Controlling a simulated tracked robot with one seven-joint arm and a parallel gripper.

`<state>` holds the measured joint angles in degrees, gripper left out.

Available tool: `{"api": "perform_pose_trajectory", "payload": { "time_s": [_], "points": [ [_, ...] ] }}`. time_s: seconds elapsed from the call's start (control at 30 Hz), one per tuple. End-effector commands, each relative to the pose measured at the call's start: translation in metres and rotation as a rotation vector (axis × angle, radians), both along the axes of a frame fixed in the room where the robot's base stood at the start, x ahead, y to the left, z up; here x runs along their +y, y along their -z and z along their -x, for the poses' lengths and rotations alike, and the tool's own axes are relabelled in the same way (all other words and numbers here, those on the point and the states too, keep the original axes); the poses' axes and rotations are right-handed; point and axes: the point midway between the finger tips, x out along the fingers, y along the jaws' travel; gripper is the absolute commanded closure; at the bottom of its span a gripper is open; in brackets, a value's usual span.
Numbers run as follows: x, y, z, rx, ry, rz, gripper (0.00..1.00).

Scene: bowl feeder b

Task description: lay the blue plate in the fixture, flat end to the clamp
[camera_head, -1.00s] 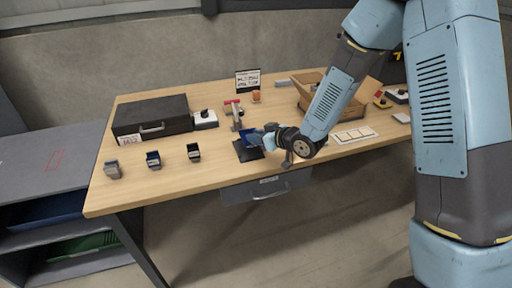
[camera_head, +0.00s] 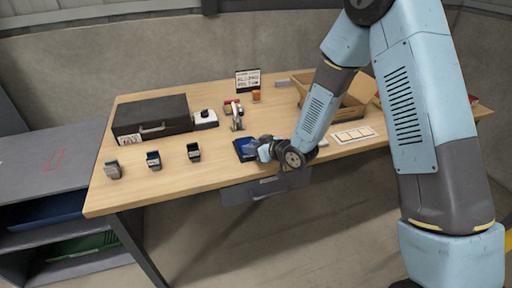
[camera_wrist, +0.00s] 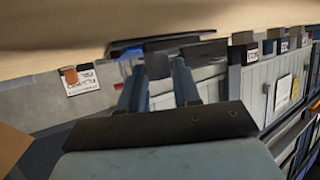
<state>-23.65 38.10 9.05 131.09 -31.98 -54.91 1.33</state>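The blue plate (camera_head: 241,147) lies low on the dark fixture pad (camera_head: 249,158) near the table's front edge, and my gripper partly covers it. I cannot tell which end faces the clamp. The metal clamp (camera_head: 237,120) stands just behind the pad. My gripper (camera_head: 262,149) is low over the table, at the right side of the plate. In the wrist view, the two fingers (camera_wrist: 160,75) are apart, with background showing between them. A dark flat edge (camera_wrist: 125,46) and a bit of blue lie just beyond the fingertips; I cannot tell them apart clearly.
Three small labelled holders (camera_head: 153,160) stand at the left. A black case (camera_head: 152,118) and a white switch box (camera_head: 204,119) are behind. A cardboard tray (camera_head: 352,112) and a white marked card (camera_head: 353,135) are at the right. An upright sign (camera_head: 248,80) stands at the back.

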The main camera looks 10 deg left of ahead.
Motion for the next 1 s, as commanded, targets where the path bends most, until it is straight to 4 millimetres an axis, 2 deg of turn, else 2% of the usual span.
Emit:
{"api": "perform_pose_trajectory", "payload": {
  "time_s": [0.03, 0.17, 0.53, 0.67, 1.0],
  "points": [
    [0.0, 0.0, 0.0, 0.0, 0.0, -0.001, 0.63],
    [0.0, -0.001, -0.001, -0.001, 0.001, -0.002, 0.5],
    [-0.006, -0.004, 0.001, -0.003, 0.001, -0.002, 0.5],
    [-0.02, -0.011, 0.008, -0.003, 0.004, -0.003, 0.5],
    [-0.073, -0.036, 0.037, -0.004, 0.005, -0.003, 0.5]
  ]
}}
